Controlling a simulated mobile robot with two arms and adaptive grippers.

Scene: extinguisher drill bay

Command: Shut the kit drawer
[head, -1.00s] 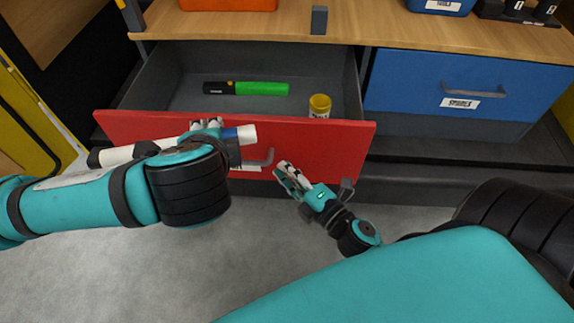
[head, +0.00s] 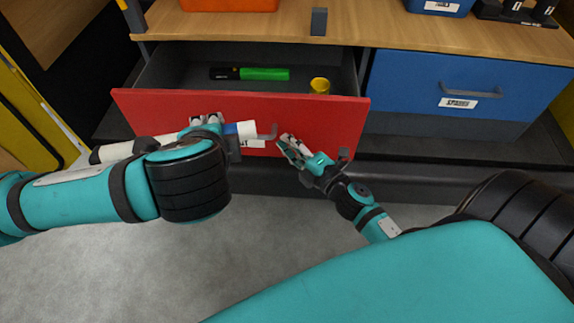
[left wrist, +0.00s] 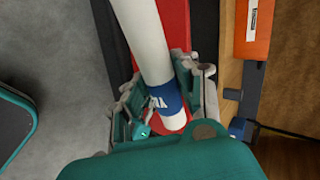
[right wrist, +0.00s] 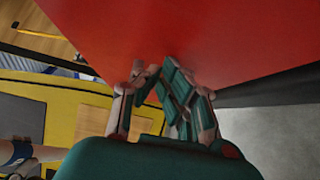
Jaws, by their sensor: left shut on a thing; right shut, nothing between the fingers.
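The red kit drawer (head: 310,112) is partly open below the wooden counter, its grey inside showing. Its grey handle (head: 270,134) and white label are partly hidden behind my left gripper and its load. My left gripper (head: 207,121) is shut on a white tube with a blue band (head: 120,152), held in front of the drawer; the tube also shows in the left wrist view (left wrist: 145,35). My right gripper (head: 287,142) is shut and empty, its fingertips at the red front just right of the handle. In the right wrist view its fingers (right wrist: 149,78) point at the red panel; contact is unclear.
A green and black torch-like thing (head: 262,74) and a yellow-topped container (head: 319,86) are inside the drawer. A shut blue drawer (head: 410,95) is to the right. An orange bin (head: 230,4) and a small grey upright piece (head: 319,20) stand on the counter (head: 370,30).

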